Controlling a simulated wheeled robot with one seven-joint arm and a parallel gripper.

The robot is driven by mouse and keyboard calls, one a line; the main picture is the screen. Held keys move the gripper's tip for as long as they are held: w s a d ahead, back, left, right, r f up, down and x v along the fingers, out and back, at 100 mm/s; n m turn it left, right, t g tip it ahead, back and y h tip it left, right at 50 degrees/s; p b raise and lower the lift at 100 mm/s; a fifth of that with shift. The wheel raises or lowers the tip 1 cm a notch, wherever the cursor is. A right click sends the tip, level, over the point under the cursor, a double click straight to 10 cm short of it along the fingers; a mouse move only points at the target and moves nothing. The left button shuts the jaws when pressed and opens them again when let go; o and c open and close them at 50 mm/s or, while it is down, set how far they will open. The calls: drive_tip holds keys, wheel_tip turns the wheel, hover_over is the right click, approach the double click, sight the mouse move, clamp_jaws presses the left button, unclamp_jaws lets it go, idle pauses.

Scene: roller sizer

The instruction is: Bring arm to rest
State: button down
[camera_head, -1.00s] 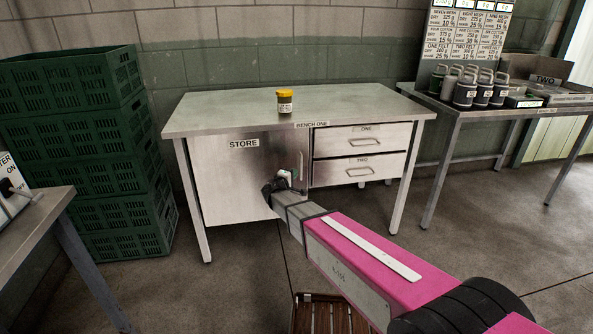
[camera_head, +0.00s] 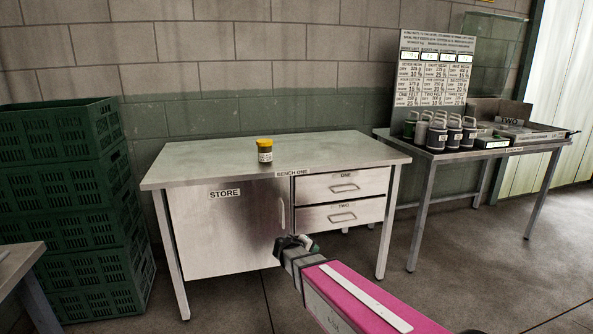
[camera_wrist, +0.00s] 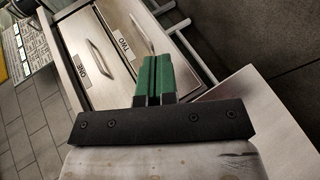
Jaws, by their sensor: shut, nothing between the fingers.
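My gripper (camera_head: 308,244) is at the end of my pink and grey arm, in front of the bench marked BENCH ONE (camera_head: 190,165). It is low, near the store door's handle side and the lower left of the drawers. In the wrist view its green fingers (camera_wrist: 154,78) are together with nothing between them. Drawers ONE (camera_head: 325,187) and TWO (camera_head: 362,213) are shut. The STORE door (camera_head: 215,235) looks shut. I cannot tell whether the gripper touches the bench front.
A yellow-lidded jar (camera_head: 264,151) stands on the bench. Green crates (camera_head: 65,200) are stacked at left. A second table (camera_head: 425,155) at right holds several lidded canisters (camera_head: 437,135) and trays. A sign board (camera_head: 434,70) stands behind them. Open floor (camera_head: 470,260) lies at right.

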drive_tip(key=s+d+f+m+g+y, duration=0.1)
drive_tip(key=s+d+m+g+y, duration=0.2)
drive_tip(key=s+d, duration=0.3)
drive_tip(key=s+d+f+m+g+y, duration=0.2)
drive_tip(key=s+d+m+g+y, duration=0.2)
drive_tip(key=s, duration=0.8)
drive_tip(key=d+g+y, duration=0.1)
drive_tip(key=d+y, duration=0.1)
drive_tip(key=shift+s+d+g, duration=0.25)
drive_tip(key=shift+d+g, duration=0.05)
drive_tip(key=shift+d, duration=0.1)
drive_tip(key=c, duration=1.8)
unclamp_jaws()
